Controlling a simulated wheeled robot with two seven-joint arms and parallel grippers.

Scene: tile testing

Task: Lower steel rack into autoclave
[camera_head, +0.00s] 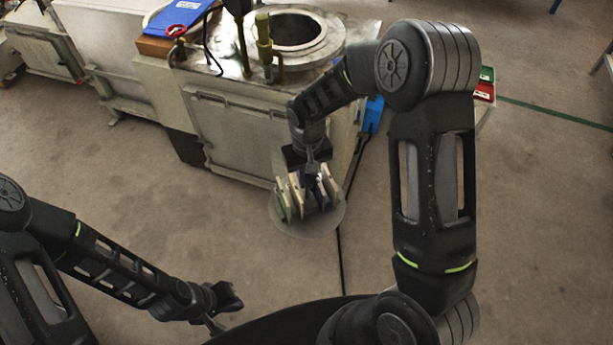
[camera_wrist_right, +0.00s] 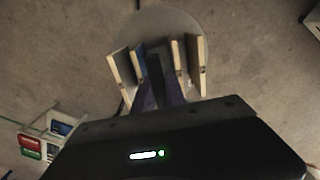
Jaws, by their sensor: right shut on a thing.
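The steel rack (camera_head: 330,222) is a round plate carrying several upright tiles (camera_head: 296,196). It hangs from my right gripper (camera_head: 313,178), which is shut on it, in front of the autoclave and clear of it. In the right wrist view, the fingers (camera_wrist_right: 160,88) reach between the tiles (camera_wrist_right: 122,72) to the middle of the rack (camera_wrist_right: 170,18); the grasped part is mostly hidden. The autoclave (camera_head: 335,43) has an open round mouth on top, behind and above the rack. My left gripper (camera_head: 226,308) is low at the left, away from everything; its finger gap is unclear.
A blue folder (camera_head: 180,16) lies on the bench left of the autoclave mouth. An olive-green valve post (camera_head: 264,42) stands at the mouth's left edge. Red and green boxes (camera_head: 485,90) are at the right.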

